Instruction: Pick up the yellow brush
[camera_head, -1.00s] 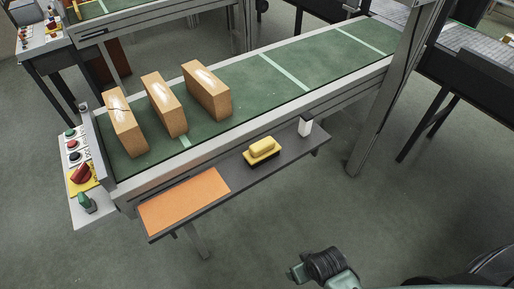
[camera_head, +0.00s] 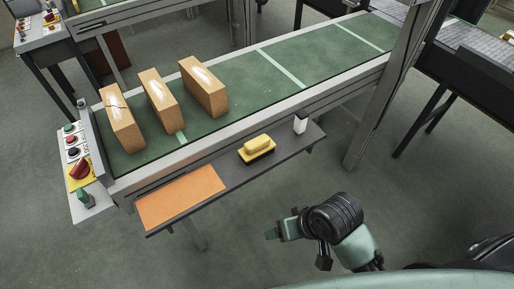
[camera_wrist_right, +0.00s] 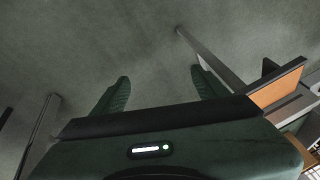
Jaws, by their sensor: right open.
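The yellow brush (camera_head: 257,146) has a yellow handle block over a dark base. It lies on the grey shelf (camera_head: 226,172) along the front of the conveyor, right of the orange pad. My right gripper (camera_head: 280,231) is in front of the shelf at the lower middle of the head view, below and apart from the brush. In the right wrist view my right gripper (camera_wrist_right: 160,88) has its two green fingers spread, with only floor between them. The brush does not show there. My left gripper is not in view.
Several bricks stand on the green conveyor belt (camera_head: 275,90), one of them cracked (camera_head: 120,120). The orange pad (camera_head: 180,195) covers the shelf's left end; a small white block (camera_head: 300,123) stands near its right end. A control panel (camera_head: 75,160) is at the left.

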